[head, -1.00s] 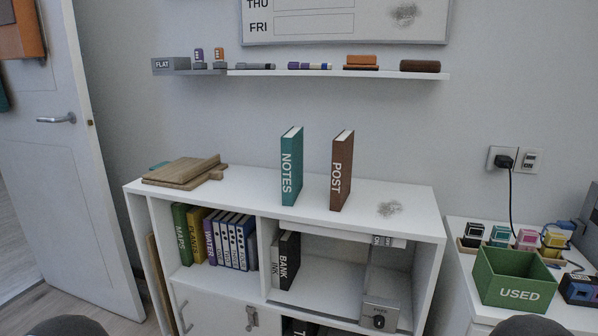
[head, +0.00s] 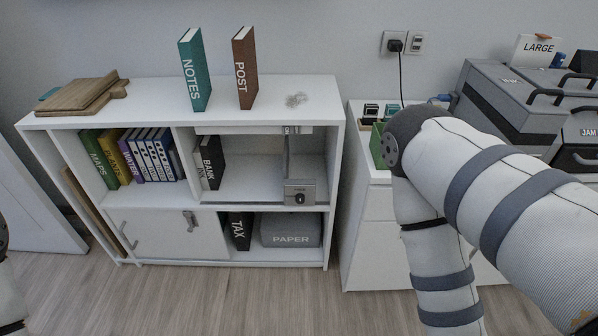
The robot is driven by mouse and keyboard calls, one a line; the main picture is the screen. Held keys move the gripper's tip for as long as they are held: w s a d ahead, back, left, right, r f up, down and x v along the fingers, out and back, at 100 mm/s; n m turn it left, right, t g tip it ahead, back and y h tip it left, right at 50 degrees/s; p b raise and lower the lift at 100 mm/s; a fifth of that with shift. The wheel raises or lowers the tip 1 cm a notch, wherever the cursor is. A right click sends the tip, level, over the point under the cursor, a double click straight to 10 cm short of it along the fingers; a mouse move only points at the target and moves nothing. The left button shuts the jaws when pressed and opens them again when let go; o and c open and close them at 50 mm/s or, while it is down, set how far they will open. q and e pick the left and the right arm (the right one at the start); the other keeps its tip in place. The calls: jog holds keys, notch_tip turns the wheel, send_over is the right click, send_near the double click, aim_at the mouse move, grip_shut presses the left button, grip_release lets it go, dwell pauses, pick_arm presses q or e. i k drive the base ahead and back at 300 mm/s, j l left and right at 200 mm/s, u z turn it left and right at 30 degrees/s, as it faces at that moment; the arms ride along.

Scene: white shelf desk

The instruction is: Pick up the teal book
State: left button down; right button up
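The teal book (head: 195,70), marked NOTES, stands upright on top of the white shelf desk (head: 150,112) in the head view. A brown book (head: 245,68), marked POST, stands upright to its right with a gap between them. Nothing touches or hides the teal book's front. My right arm fills the right side of the view, well away from the book, and its gripper is out of the picture. Only a small part of my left arm shows at the left edge. The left gripper is out of the picture.
Wooden boards (head: 84,95) lie at the desk top's left end. A grey smudge (head: 296,100) is right of the brown book. Several books fill the shelf below. A white cabinet (head: 360,225) and grey machines (head: 510,110) are on the right.

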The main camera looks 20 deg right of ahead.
aim_at(191, 46)
jog(key=i+j+z, duration=0.15)
jog(key=j+z, duration=0.15)
jog(key=j, duration=0.2)
jog(key=i+j+z, duration=0.1)
jog(key=j+z, duration=0.15)
jog(key=j, duration=0.25)
jog(key=j+z, duration=0.3)
jog(key=j, duration=0.2)
jog(key=i, duration=0.05)
